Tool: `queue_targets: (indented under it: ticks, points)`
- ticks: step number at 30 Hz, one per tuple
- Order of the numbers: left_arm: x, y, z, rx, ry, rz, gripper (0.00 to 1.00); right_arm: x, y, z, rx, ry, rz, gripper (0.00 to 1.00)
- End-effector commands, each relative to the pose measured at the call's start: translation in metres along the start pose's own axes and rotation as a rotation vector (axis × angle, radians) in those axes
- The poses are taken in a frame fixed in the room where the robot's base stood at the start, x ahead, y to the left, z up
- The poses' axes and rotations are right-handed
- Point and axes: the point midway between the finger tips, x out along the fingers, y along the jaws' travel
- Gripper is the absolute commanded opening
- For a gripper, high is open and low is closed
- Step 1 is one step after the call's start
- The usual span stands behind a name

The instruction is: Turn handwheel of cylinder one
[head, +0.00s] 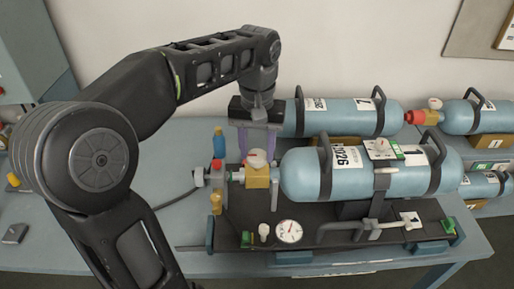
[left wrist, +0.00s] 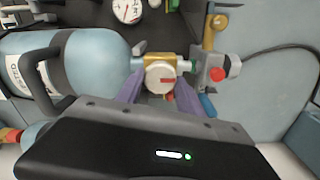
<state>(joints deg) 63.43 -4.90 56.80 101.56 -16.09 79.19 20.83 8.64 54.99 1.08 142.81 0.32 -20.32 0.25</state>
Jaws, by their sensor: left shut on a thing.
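Cylinder one (head: 300,175), light blue with the label "1", lies on a dark stand in the head view; its body also shows at the left in the left wrist view (left wrist: 95,60). Its brass valve (head: 257,180) is at the left end. A white handwheel (head: 256,157) with a red mark sits on the valve; it also shows in the left wrist view (left wrist: 160,77). My left gripper (head: 259,153) comes from behind, its purple fingers on either side of the handwheel, shut on it. The fingers partly hide the wheel's edges. My right gripper is not in view.
A second blue cylinder (head: 338,117) lies behind, close to my left gripper. A pressure gauge (head: 288,231) stands in front of the valve. A fitting with a red knob (left wrist: 217,74) is beside it. More cylinders (head: 460,117) lie at the right.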

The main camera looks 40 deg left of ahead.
Motion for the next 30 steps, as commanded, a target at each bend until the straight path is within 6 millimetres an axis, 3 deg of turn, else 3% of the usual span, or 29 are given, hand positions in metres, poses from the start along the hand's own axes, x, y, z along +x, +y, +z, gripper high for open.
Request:
queue_targets:
  ticks: [12,13,21,30]
  points:
    - [0.0,0.0001,-0.0001,0.061,0.001,-0.001,0.03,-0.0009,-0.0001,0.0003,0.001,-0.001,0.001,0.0]
    - [0.0,0.0001,-0.0001,0.061,0.001,-0.001,0.45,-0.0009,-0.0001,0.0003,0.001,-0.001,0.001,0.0]
    - [0.0,0.0001,0.0,0.059,0.0,-0.001,0.66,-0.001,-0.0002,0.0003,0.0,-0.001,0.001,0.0]
    - [-0.0033,0.0002,-0.0001,0.058,0.001,-0.001,0.66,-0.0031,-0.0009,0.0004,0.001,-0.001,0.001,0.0]
